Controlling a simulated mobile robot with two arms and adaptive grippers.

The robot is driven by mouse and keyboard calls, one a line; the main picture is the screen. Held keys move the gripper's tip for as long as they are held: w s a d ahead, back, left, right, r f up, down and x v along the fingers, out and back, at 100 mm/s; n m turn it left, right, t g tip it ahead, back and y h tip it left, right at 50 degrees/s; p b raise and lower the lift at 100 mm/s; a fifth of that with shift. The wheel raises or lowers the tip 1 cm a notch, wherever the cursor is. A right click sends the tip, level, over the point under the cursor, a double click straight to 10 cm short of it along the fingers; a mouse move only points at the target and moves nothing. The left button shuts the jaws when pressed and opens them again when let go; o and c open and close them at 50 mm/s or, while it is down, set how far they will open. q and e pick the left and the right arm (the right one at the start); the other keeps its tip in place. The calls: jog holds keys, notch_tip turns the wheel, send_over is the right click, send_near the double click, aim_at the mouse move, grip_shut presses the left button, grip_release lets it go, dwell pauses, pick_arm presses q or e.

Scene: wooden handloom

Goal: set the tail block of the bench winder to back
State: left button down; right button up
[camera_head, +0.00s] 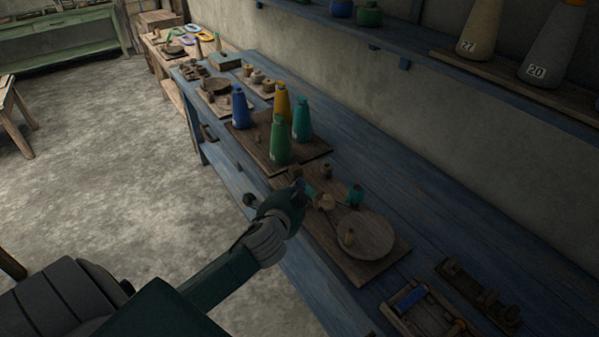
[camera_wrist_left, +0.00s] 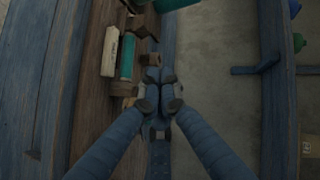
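The bench winder is a brown board (camera_head: 335,245) on the blue bench, carrying a round wooden disc (camera_head: 368,236) and several small posts and spools. A small brown block (camera_head: 295,172) is at its far left end; I take it for the tail block, but cannot tell its setting. My left gripper (camera_head: 303,190) is at the board's front left edge, close to this block. In the left wrist view its fingertips (camera_wrist_left: 158,92) are together, just below a small brown piece (camera_wrist_left: 151,60). I see nothing clearly held between them. My right gripper is not in view.
A board with blue, yellow, green and teal cones (camera_head: 280,140) stands just beyond the winder. A frame with a blue part (camera_head: 410,300) and a rack (camera_head: 475,292) lie at the near right. A shelf with large cones (camera_head: 540,90) hangs above.

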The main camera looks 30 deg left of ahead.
aim_at(294, 171)
pick_arm(q)
jog(key=x, duration=0.4)
jog(key=a+p+x, duration=0.1)
jog(key=x, duration=0.3)
jog(key=s+x, duration=0.1)
jog(key=x, duration=0.3)
jog(key=shift+w+a+f, duration=0.1)
jog(key=shift+a+f, duration=0.25)
jog(key=shift+a, duration=0.05)
jog(key=shift+w+a+f, duration=0.15)
jog(key=shift+a+f, duration=0.15)
jog(key=shift+a, duration=0.15)
jog(key=shift+w+a, duration=0.25)
jog(key=shift+a, duration=0.45)
jog(key=shift+w+a, duration=0.3)
jog(key=shift+a, duration=0.4)
